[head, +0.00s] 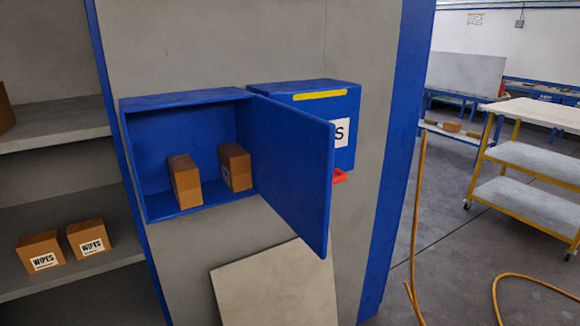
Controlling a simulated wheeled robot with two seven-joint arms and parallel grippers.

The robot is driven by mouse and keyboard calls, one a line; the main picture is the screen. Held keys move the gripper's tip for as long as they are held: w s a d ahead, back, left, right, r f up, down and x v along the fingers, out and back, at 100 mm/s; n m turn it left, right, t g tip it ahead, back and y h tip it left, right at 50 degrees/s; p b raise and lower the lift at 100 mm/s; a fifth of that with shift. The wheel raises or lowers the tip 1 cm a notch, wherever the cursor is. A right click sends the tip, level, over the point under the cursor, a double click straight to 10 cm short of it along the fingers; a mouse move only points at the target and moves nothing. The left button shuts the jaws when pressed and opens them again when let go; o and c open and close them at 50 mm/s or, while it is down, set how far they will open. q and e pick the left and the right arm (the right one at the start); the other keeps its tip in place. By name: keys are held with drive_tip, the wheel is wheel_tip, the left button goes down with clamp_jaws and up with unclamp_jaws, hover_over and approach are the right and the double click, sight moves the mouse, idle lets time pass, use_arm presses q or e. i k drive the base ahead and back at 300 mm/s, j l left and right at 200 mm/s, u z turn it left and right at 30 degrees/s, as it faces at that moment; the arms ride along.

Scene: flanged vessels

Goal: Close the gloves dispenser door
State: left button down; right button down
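A blue wall-mounted dispenser box (183,138) hangs on a grey panel in the middle of the head view. Its blue door (292,170) is hinged on the box's right side and stands wide open, swung out toward me. Two brown cartons stand inside the box, one at the centre (186,182) and one near the hinge side (235,167). Behind the door is a second blue box (335,100) with a yellow strip and a white label partly hidden by the door. Neither of my grippers is in view.
Shelves at left hold brown WIPES boxes (40,253). A beige board (275,285) leans below the dispenser. At right are a yellow-framed cart (525,158), a yellow hose (416,225) and open floor.

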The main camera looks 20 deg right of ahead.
sight(295, 147)
drive_tip(key=l+u, duration=0.3)
drive_tip(key=l, duration=0.4)
drive_tip(key=l+u, duration=0.35)
drive_tip(key=l, duration=0.35)
drive_tip(key=k+l+u, duration=0.1)
drive_tip(key=l+u, duration=0.2)
drive_tip(key=l, duration=0.35)
